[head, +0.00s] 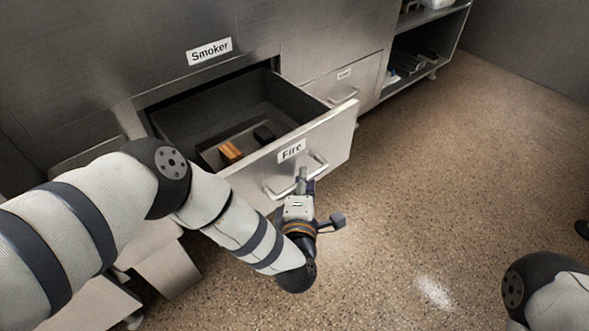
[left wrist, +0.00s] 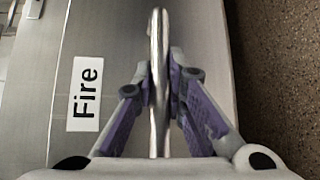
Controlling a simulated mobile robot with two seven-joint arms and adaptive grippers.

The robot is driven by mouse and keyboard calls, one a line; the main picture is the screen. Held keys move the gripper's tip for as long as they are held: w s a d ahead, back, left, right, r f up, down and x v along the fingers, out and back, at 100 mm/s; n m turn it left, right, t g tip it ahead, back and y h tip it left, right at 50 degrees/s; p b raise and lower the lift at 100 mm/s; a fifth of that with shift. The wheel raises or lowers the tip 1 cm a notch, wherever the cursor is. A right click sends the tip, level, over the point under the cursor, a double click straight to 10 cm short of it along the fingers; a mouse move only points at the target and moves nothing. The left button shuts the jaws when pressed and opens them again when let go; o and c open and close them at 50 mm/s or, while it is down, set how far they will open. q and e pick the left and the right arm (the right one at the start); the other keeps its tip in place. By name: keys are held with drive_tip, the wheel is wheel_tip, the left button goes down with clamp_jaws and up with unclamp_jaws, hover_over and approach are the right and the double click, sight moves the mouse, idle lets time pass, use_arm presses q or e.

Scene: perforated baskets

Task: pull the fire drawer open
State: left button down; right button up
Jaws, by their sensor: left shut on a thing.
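The fire drawer (head: 331,141) is a steel drawer with a "Fire" label, and it stands pulled out of the cabinet in the head view. Its front also shows in the left wrist view (left wrist: 98,35). The drawer handle (head: 316,166) is a metal bar, and it also shows in the left wrist view (left wrist: 157,50). My left gripper (head: 303,182) is at the handle; in the left wrist view its fingers (left wrist: 160,90) are closed on both sides of the bar. My right gripper is out of view.
Inside the drawer lie an orange-brown block (head: 230,152) and a dark block (head: 264,134). The cabinet above bears a "Smoker" label (head: 209,50). Another closed drawer (head: 335,80) is to the right, beside an open shelf (head: 425,50).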

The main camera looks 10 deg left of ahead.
use_arm(q)
drive_tip(key=shift+s+d, duration=0.2)
drive_tip(key=c, duration=1.6)
unclamp_jaws()
drive_tip(key=s+d+r, duration=0.1)
drive_tip(key=s, duration=1)
drive_tip(key=shift+s+d+r, duration=0.15)
drive_tip(key=shift+s+r, duration=0.2)
drive_tip(key=shift+s, duration=0.05)
